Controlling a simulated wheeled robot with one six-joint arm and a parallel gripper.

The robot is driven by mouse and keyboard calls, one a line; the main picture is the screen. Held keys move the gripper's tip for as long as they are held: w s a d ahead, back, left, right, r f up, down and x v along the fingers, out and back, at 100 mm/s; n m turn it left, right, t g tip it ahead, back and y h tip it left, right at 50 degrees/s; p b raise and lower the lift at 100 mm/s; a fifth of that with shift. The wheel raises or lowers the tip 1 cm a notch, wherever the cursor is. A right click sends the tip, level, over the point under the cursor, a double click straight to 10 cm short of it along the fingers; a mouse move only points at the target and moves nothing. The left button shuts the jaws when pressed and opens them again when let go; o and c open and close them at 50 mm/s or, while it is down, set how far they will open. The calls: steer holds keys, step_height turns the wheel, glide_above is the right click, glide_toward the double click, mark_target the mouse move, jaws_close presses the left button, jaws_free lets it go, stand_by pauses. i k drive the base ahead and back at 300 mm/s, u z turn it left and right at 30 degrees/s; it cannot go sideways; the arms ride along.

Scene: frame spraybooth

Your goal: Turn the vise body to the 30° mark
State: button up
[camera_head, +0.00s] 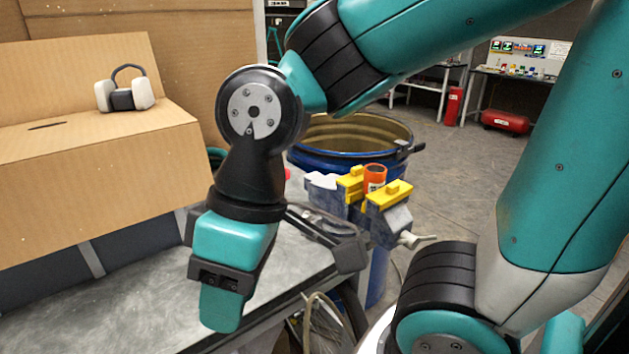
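The vise (385,222) stands at the right end of the metal bench, with a grey-blue body, yellow jaw covers and a pale handle at its lower right. An orange cylinder (375,175) stands between the jaws. My gripper (222,305) is at the left of the vise, over the bench, pointing down and apart from the vise body. Its fingers are seen from behind, so their opening is hidden. A dark bar (330,240) lies between my wrist and the vise; I cannot tell what it belongs to. The angle scale and 30° mark are not visible.
A blue drum (372,285) is behind the vise. A red tank (505,121) and tables are far back.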

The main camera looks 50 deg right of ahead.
mark_target(324, 191)
steer(key=u, duration=1.3)
steer(key=k, duration=1.15)
steer(key=z, duration=0.55)
